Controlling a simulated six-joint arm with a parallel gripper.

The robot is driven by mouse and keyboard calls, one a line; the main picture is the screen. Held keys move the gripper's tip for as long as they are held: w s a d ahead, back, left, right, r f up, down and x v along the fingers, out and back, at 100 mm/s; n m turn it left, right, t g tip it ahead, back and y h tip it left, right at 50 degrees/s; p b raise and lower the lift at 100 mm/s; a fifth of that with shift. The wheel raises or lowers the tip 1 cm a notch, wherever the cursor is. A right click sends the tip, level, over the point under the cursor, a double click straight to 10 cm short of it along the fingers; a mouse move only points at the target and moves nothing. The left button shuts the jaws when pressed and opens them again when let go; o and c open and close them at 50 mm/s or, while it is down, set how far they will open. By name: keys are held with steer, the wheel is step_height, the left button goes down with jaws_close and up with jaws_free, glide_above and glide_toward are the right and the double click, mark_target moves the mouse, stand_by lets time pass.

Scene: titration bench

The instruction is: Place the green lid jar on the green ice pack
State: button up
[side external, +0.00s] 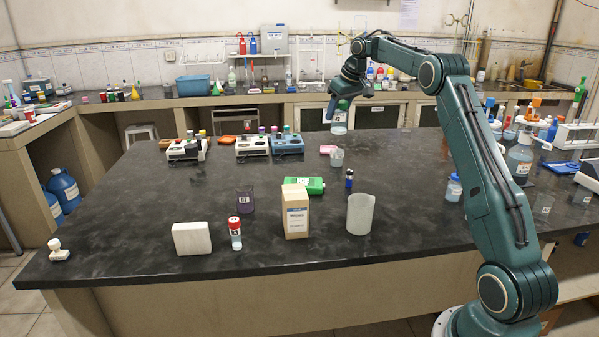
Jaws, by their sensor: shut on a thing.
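My gripper (343,100) is shut on the green lid jar (339,122), a clear jar with a white label. The jar hangs upright in the air over the far part of the dark bench. The green ice pack (312,186) lies flat on the bench, lower in the picture and a little left of the jar. Its left part is behind a brown cardboard box (296,215). The jar and the ice pack are apart.
A beaker (336,158) and a pink block (327,149) stand beyond the ice pack. A small dark-blue vial (349,179) and a large frosted beaker (360,214) stand to its right. A purple-tinted beaker (245,199) stands to its left. The bench's left part is mostly clear.

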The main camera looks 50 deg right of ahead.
steer(key=w+a+r+m+h, duration=0.1)
steer(key=w+a+m, duration=0.2)
steer(key=w, duration=0.3)
steer(key=shift+a+r+g, duration=0.3)
steer(key=shift+a, duration=0.1)
steer(key=shift+f, duration=0.15)
glide_above(313, 185)
step_height(313, 185, down, 16)
steer(key=shift+w+r, duration=0.15)
steer(key=shift+r, duration=0.05)
steer(key=shift+f, duration=0.1)
steer(key=shift+f, duration=2)
steer(key=shift+f, duration=0.1)
steer(key=o, duration=1.1)
